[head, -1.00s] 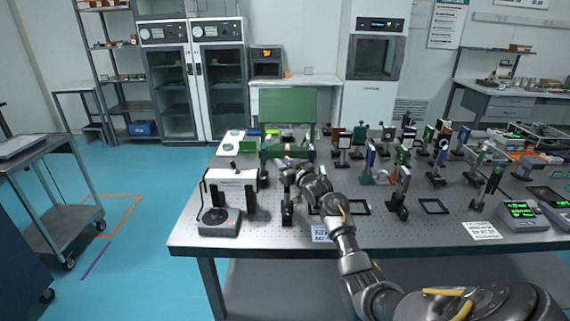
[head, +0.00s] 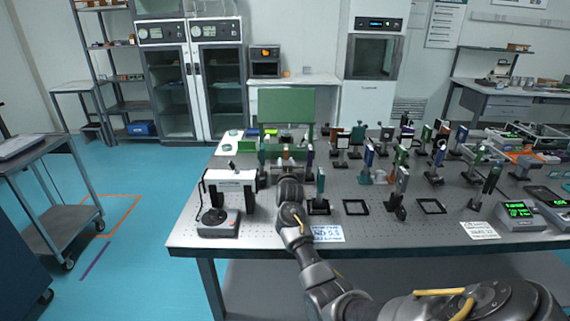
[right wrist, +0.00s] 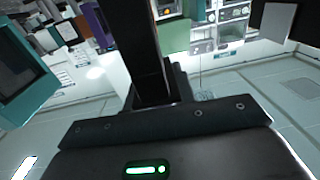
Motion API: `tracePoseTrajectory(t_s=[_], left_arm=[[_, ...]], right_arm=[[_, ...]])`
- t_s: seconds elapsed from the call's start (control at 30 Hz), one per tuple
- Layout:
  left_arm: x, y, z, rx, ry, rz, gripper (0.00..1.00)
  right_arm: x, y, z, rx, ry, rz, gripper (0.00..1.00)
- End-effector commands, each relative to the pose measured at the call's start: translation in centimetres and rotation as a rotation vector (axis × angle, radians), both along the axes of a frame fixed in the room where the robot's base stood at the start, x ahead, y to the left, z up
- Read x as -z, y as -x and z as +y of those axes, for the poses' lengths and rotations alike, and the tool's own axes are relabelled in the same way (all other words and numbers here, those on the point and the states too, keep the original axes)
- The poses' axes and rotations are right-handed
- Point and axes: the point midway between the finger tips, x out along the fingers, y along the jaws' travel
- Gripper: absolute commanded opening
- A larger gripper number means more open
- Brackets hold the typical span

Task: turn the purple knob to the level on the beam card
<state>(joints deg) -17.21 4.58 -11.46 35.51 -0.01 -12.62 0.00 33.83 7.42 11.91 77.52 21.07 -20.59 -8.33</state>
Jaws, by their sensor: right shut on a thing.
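My right gripper (head: 290,180) is over the front left part of the optical table, its wrist in front of what it holds. In the right wrist view a dark upright piece (right wrist: 146,50) stands at the jaws, and they are shut on it; I cannot tell if it bears the knob. A purple part (head: 310,156) shows just behind the gripper; a purple piece also shows in the right wrist view (right wrist: 97,22). A white printed card (head: 328,233), seeming to read "ND" and a number, lies at the table's front edge. My left gripper is out of view.
A white bridge-shaped unit (head: 232,178) and a grey box with a round dial (head: 218,222) stand left of the gripper. A teal-edged mount (head: 320,183) stands close on its right. Several mounts, another printed sheet (head: 480,230) and green-lit meters (head: 521,210) are farther right.

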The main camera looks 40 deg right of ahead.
Motion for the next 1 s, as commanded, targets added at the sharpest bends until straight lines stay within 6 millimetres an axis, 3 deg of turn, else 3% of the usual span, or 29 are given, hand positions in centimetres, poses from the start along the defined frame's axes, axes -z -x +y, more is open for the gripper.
tracePoseTrajectory(t_s=[0.3, 0.77, 0.8, 0.93, 1.0], left_arm=[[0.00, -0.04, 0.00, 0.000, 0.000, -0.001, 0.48], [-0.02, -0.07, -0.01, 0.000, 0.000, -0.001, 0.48], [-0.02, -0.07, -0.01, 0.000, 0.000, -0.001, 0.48], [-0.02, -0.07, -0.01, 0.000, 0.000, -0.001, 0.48], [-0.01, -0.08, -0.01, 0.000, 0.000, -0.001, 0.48]], right_arm=[[-0.08, 0.06, -0.15, 0.107, 0.000, -0.002, 0.03], [-0.09, 0.10, -0.21, 0.122, 0.000, -0.002, 0.03], [-0.09, 0.10, -0.21, 0.121, 0.001, -0.003, 0.28], [-0.08, 0.10, -0.21, 0.121, 0.000, -0.002, 0.45], [-0.07, 0.11, -0.20, 0.121, 0.000, -0.002, 0.48]])
